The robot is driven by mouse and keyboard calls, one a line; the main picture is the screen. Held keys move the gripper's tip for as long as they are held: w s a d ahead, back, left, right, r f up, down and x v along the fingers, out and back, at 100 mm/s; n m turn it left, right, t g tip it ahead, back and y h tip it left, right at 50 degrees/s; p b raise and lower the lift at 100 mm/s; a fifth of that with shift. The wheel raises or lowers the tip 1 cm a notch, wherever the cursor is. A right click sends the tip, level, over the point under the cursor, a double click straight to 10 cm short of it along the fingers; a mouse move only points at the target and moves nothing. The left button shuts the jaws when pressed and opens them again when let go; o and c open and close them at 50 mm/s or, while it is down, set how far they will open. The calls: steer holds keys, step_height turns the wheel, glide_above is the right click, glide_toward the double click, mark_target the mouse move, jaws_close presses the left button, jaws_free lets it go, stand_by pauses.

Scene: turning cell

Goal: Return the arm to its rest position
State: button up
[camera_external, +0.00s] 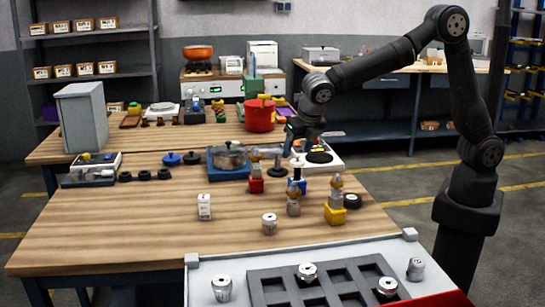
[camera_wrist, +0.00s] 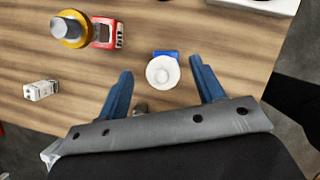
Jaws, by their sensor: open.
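My arm (camera_external: 380,62) reaches from its base at the right over the wooden table (camera_external: 130,225), with the elbow raised. My gripper (camera_external: 296,155) hangs low over the table's right part, above a small piece with a blue base (camera_external: 300,185). In the wrist view my gripper (camera_wrist: 161,66) has its two blue fingers spread wide. A white round top (camera_wrist: 163,71) with a blue block (camera_wrist: 165,54) beside it shows between them. The fingers appear clear of it on both sides; the height gap cannot be told.
Near the gripper stand pieces with red (camera_external: 256,185) and yellow (camera_external: 335,215) bases, and a pan (camera_external: 229,157). A white box (camera_external: 204,207) and a metal part (camera_external: 269,223) stand farther forward. A grey slotted tray (camera_external: 320,270) holds metal parts. The table's left front is clear.

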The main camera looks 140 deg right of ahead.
steer(key=shift+r, duration=0.85)
